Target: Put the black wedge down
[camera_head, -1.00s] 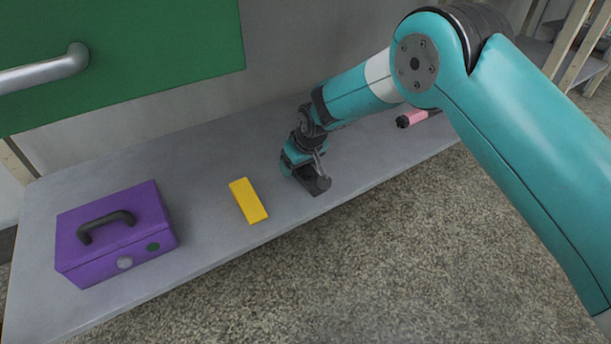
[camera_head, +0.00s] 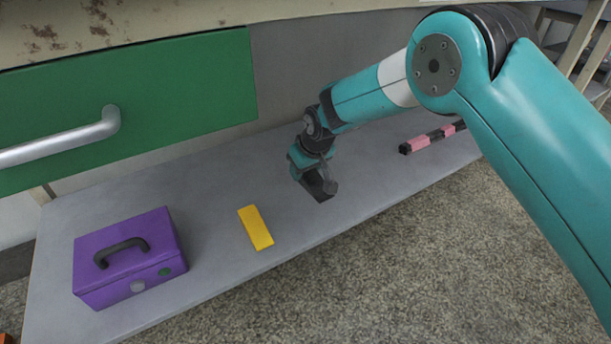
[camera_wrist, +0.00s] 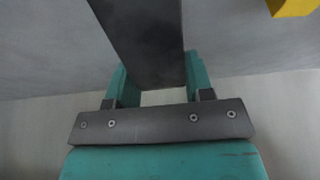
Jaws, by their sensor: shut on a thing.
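My gripper (camera_head: 311,177) is low over the grey shelf, to the right of the yellow block, pointing down. In the wrist view my gripper (camera_wrist: 154,82) is shut on the black wedge (camera_wrist: 148,40), a long dark piece between its two teal fingers. In the head view the black wedge (camera_head: 320,188) shows as a dark shape under the fingers. I cannot tell whether its lower end touches the shelf.
The grey shelf (camera_head: 215,190) holds a yellow block (camera_head: 255,228), a purple case (camera_head: 128,262) with a dark handle at the left, and a pink and black bar (camera_head: 430,139) at the right. A green drawer front (camera_head: 170,100) with a metal handle (camera_head: 60,143) is above.

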